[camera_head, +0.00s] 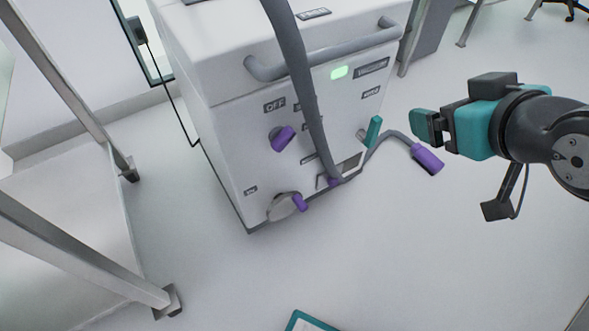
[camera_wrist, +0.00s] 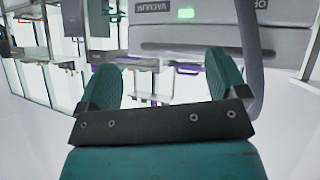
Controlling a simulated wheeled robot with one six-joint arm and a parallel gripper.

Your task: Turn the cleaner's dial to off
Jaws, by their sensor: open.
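The cleaner (camera_head: 225,135) is a white box-shaped machine with a grey handle bar, standing on the floor in the head view. Its dial (camera_head: 283,139) has a purple knob, below and beside a label reading "OFF" on the front panel. A green light (camera_head: 339,72) glows at the upper right of the panel. My gripper (camera_head: 422,127), with teal fingers, is in the air to the right of the cleaner, apart from the dial. In the wrist view its two fingers (camera_wrist: 164,82) are spread and empty. The cleaner's front (camera_wrist: 180,38) appears upside down there; the dial cannot be made out.
A grey hose (camera_head: 301,85) hangs across the cleaner's front. A teal lever (camera_head: 373,132) and another purple-handled dial (camera_head: 288,206) sit on the panel. A purple-ended hose (camera_head: 428,158) sticks out at right. A metal-legged table (camera_head: 75,235) stands at left. Floor in front is mostly clear.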

